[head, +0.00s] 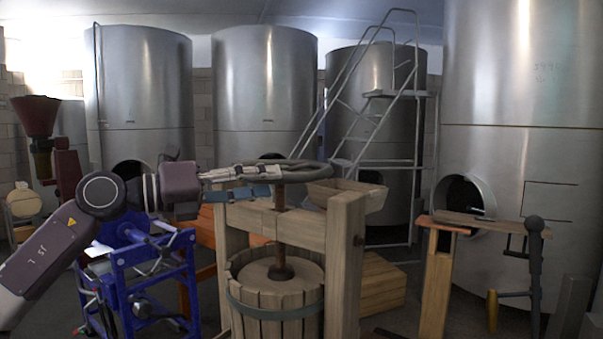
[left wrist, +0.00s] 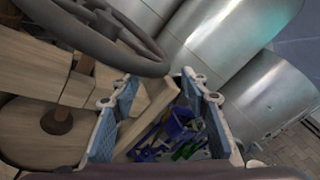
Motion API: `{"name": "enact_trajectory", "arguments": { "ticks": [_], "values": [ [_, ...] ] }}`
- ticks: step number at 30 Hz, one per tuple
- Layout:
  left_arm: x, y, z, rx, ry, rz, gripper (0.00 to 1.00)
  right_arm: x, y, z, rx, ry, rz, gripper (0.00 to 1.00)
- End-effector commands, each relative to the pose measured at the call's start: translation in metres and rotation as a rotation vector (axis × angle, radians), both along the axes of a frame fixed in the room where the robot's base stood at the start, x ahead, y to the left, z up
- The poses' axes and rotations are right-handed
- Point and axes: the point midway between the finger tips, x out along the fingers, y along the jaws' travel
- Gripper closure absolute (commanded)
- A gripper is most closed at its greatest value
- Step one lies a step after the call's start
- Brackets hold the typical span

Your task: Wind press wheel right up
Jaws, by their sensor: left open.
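The press wheel (head: 300,174) is a dark grey hand wheel lying flat on top of the screw (head: 281,225) of a wooden press (head: 345,255). Its rim also shows at the upper left of the left wrist view (left wrist: 98,38). The screw runs down through the crossbeam to a round wooden plate (head: 262,276) inside the slatted basket (head: 270,325). My left gripper (head: 268,183) is open at the wheel's left side. My right gripper is not in view.
A blue metal machine (head: 150,285) stands left of the press, below my left arm. Large steel tanks (head: 265,90) and a metal stair (head: 385,130) stand behind. A wooden post stand (head: 437,285) is at the right.

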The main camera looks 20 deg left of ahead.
Motion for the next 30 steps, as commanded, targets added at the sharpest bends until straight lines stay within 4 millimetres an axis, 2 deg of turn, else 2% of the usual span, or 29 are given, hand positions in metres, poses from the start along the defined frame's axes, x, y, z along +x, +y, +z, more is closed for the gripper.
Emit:
{"name": "enact_trajectory", "arguments": {
  "ticks": [1,10,15,24,26,30],
  "values": [
    [0.007,-0.010,0.006,-0.002,0.001,-0.004,0.58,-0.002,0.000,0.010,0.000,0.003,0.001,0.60],
    [0.044,-0.048,0.004,-0.002,0.001,-0.003,0.58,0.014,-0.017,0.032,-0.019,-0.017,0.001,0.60],
    [0.053,-0.057,0.002,-0.002,-0.001,-0.001,0.58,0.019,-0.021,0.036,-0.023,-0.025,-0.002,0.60],
    [0.055,-0.059,0.001,-0.001,-0.002,-0.001,0.58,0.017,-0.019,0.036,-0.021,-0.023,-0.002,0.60],
    [0.055,-0.059,0.001,-0.002,-0.001,-0.001,0.63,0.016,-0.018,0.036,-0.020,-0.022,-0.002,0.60],
    [0.055,-0.059,0.001,-0.002,-0.001,-0.001,0.78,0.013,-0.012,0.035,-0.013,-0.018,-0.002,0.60]
  ]
}}
